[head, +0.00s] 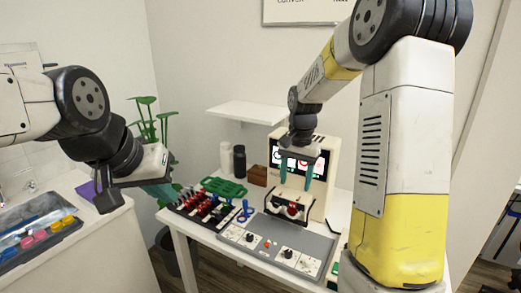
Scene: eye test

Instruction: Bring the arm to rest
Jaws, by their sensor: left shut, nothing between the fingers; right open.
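My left gripper (165,191) is at the left, above the left end of the table, with its teal fingers together and nothing between them. My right gripper (294,180) is open and points down in front of the screen of a beige machine (318,205). Its two teal fingers are apart, above a dark holder with red and pale round parts (291,210). I cannot tell whether the fingers touch the machine.
A grey panel with knobs (277,245) lies on the white table (193,229). A dark rack with red items (208,207) and a green tray (224,187) are beside my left gripper. Bottles (239,161) and a brown box (258,175) stand behind. A sink counter (100,240) is left.

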